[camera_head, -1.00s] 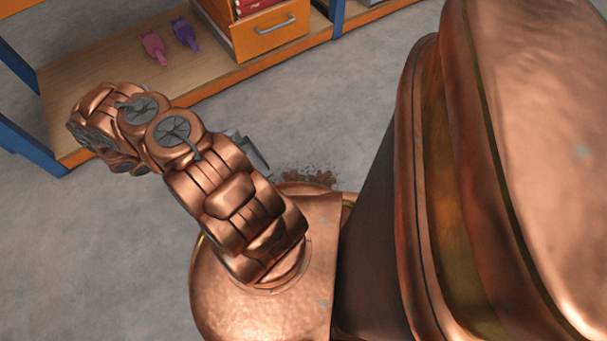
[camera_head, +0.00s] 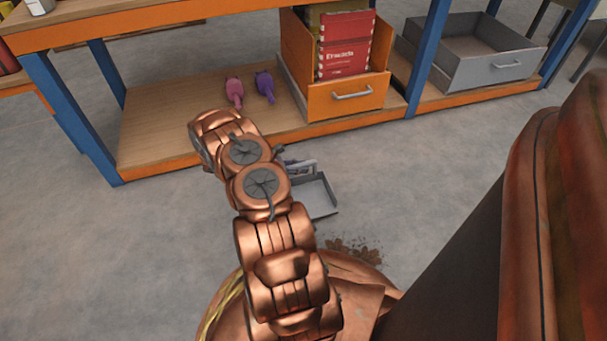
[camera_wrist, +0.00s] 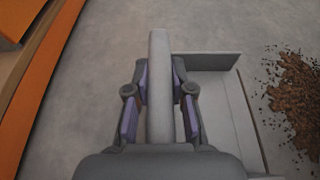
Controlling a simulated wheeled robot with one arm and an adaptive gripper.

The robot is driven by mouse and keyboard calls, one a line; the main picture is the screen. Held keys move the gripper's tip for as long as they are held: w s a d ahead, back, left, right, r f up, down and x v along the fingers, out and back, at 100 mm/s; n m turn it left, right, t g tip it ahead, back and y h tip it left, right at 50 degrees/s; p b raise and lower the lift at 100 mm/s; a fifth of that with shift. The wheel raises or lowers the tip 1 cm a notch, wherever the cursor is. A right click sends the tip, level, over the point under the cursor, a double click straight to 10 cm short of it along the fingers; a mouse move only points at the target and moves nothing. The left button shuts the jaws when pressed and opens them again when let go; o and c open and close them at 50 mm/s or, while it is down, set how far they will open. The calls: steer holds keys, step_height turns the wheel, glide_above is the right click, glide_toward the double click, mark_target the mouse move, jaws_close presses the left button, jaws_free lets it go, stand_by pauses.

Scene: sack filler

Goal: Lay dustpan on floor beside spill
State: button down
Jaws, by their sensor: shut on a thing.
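A grey dustpan (camera_head: 315,194) shows in the head view, partly hidden behind my arm, just above the grey floor or on it; I cannot tell which. In the wrist view, my gripper (camera_wrist: 160,100) is shut on the handle of the dustpan (camera_wrist: 222,110), with a purple-lined finger on each side. The pan lies to the right of the handle. The spill (camera_wrist: 298,98), brown crumbs on the floor, is just right of the pan, apart from it. In the head view, the spill (camera_head: 352,248) is partly hidden by my base. My gripper (camera_head: 292,163) is mostly hidden there.
A workbench with blue legs and a wooden lower shelf (camera_head: 150,135) stands beyond. The shelf holds pink (camera_head: 235,91) and purple (camera_head: 265,86) items, and an orange drawer (camera_head: 345,98) with red boxes. A grey drawer (camera_head: 480,65) is at right. Floor at left is clear.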

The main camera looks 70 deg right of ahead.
steer(key=shift+s+d+f, duration=0.1)
steer(key=shift+s+d, duration=0.05)
steer(key=shift+d, duration=0.3)
steer(key=f+b, duration=0.3)
steer(key=shift+d+f, duration=0.25)
steer(key=shift+d, duration=0.05)
steer(key=c, duration=1)
jaws_free()
steer(key=shift+r, duration=0.1)
steer(key=p+v, duration=0.5)
steer(key=v, duration=0.5)
steer(key=shift+a+r, duration=0.15)
steer(key=shift+p+v, duration=0.4)
steer(key=shift+v, duration=0.45)
